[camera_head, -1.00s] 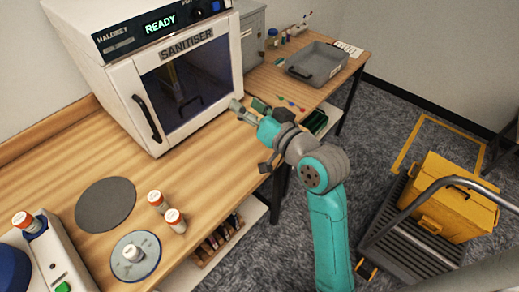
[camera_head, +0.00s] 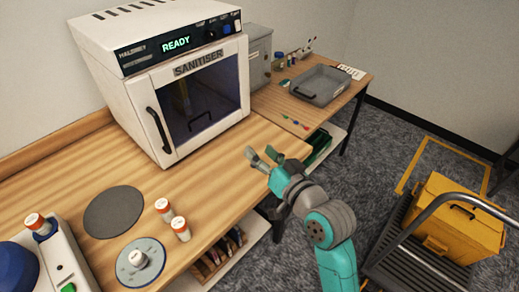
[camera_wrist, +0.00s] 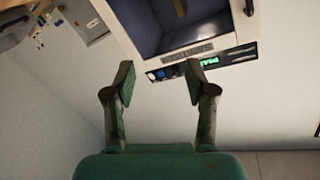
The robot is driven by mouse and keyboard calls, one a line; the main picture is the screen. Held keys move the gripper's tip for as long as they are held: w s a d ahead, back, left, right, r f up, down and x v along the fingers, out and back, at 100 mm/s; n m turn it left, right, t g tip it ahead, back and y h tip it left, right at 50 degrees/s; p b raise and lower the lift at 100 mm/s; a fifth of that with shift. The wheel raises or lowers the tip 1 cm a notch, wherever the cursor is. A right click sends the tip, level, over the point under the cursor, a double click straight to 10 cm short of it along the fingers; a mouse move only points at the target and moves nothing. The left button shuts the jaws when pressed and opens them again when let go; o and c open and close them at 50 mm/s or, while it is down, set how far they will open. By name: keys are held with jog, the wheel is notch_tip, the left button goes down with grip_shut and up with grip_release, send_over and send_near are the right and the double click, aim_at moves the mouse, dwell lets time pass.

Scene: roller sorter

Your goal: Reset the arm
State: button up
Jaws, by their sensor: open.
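My gripper (camera_head: 262,158) is open and empty, held above the front edge of the wooden bench (camera_head: 215,165). It is in front of the white sanitiser (camera_head: 160,90), whose display reads READY and whose door is closed. In the wrist view my gripper (camera_wrist: 160,85) shows two spread fingers with nothing between them. The sanitiser (camera_wrist: 245,15) appears upside down beyond the fingertips. My arm reaches up from the lower right in the head view.
Two orange-capped vials (camera_head: 181,229) stand beside a dark round mat (camera_head: 113,211). A grey tray (camera_head: 319,85) sits on the bench at the back. A yellow case (camera_head: 458,220) rests on a cart at right.

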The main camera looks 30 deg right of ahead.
jog(key=s+a+f+g+h, duration=0.1)
jog(key=s+f+h, duration=0.1)
jog(key=s+f, duration=1.4)
jog(key=s+a+n+g, duration=0.1)
jog(key=s+n, duration=0.2)
jog(key=s, duration=1.8)
jog(key=shift+s+a, duration=0.3)
jog(key=shift+s, duration=0.05)
jog(key=shift+r, duration=0.1)
jog(key=shift+c, duration=0.3)
